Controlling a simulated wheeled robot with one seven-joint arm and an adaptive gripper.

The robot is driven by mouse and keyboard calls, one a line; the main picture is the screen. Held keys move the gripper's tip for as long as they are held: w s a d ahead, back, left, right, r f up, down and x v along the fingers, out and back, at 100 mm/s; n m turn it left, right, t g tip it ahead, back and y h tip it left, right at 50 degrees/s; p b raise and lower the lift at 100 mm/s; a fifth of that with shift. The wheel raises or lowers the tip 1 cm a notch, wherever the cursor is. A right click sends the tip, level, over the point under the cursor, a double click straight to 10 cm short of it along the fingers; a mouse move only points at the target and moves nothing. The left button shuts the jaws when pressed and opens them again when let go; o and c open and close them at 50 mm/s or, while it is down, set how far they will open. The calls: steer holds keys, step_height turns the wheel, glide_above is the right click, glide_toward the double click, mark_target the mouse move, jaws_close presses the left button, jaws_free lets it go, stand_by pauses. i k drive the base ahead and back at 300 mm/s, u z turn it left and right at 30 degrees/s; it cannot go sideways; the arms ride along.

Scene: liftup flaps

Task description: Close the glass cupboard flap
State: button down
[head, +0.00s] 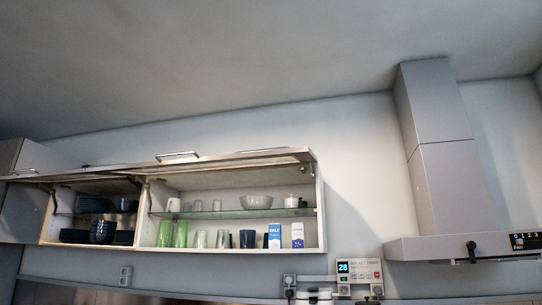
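The wall cupboard with the glasses (321,215) hangs left of centre, its front open. Its flap (235,158) is raised, seen almost edge-on above the opening, with a bar handle (178,156) on its front edge. Inside, a glass shelf (235,213) carries a white bowl, cups and small glasses. Green glasses, clear glasses, dark cups and two cartons stand on the cupboard floor. My gripper is not in view.
The cupboard section to the left (45,230) is also open, with dark bowls (103,231) and a raised flap with its own handle (25,171). A range hood (445,180) juts out at right. A small panel reading 28 (359,272) is below.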

mark_target(303, 155)
steer(key=i, duration=0.75)
steer(key=u, duration=2.65)
steer(key=i, duration=0.7)
steer(key=z, duration=2.45)
